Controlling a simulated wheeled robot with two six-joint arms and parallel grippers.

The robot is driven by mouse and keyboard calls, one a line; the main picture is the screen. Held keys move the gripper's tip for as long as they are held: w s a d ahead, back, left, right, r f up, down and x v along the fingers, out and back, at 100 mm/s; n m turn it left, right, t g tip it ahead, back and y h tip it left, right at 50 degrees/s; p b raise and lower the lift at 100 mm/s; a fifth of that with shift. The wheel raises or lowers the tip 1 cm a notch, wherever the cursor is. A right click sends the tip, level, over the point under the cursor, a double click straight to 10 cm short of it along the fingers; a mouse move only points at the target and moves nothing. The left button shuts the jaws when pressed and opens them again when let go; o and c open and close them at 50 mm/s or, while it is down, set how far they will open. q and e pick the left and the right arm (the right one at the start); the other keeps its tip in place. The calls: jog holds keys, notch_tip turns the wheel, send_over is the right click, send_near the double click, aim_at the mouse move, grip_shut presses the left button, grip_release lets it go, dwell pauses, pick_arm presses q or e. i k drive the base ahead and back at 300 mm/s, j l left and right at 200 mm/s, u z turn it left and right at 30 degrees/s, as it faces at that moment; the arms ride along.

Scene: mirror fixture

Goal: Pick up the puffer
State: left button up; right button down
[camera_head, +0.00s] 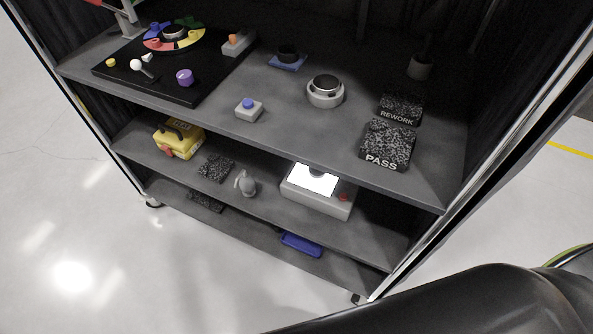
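The puffer (246,184) appears to be the small grey bulb-shaped thing with a narrow top, standing on the middle shelf (268,213) near its front edge. It sits between a dark speckled pad (216,168) on its left and a light grey box with a bright white top (312,184) on its right. Nothing touches it. Neither of my grippers is in view. A dark rounded part at the bottom right looks like part of my own body.
The upper shelf (290,133) overhangs the middle one and holds a black panel with coloured parts, a blue-button box (249,109), a round device (325,91) and PASS and REWORK pads. A yellow case (179,140) stands left; a blue tray (301,244) lies below. Floor in front is clear.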

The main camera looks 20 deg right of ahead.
aim_at(247, 183)
jog(key=z, duration=1.1)
jog(key=k+z, duration=0.25)
jog(key=k, duration=0.2)
jog(key=k+z, duration=0.3)
jog(key=k, duration=0.15)
